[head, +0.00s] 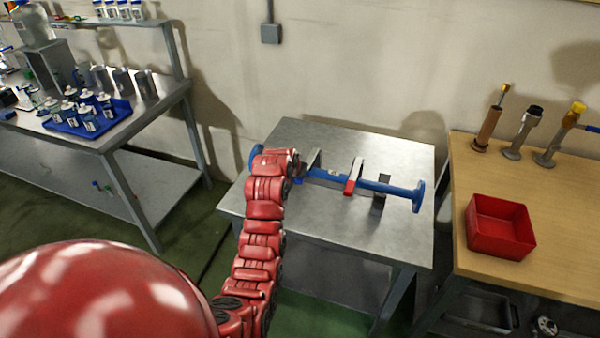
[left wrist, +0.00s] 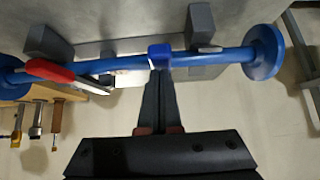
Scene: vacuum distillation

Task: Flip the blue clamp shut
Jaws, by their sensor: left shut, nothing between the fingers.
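The blue clamp (left wrist: 160,56) sits around a blue pipe (left wrist: 110,66) in the left wrist view. In the head view the clamp is mostly hidden by my red arm, and the pipe (head: 385,187) lies across the grey metal table. My left gripper (left wrist: 158,78) is shut and empty, with its fingertips just at the near side of the blue clamp; I cannot tell if they touch it. The red-handled clamp lever (head: 352,183) lies across the pipe to the right in the head view; its red handle also shows in the left wrist view (left wrist: 50,71). My right gripper is not in view.
The metal table (head: 310,227) has bare room in front of the pipe. A wooden table (head: 470,170) at right bears a red bin (head: 499,250) and upright tools. Another bench at left holds a blue tray (head: 65,127) with bottles. A wall stands behind.

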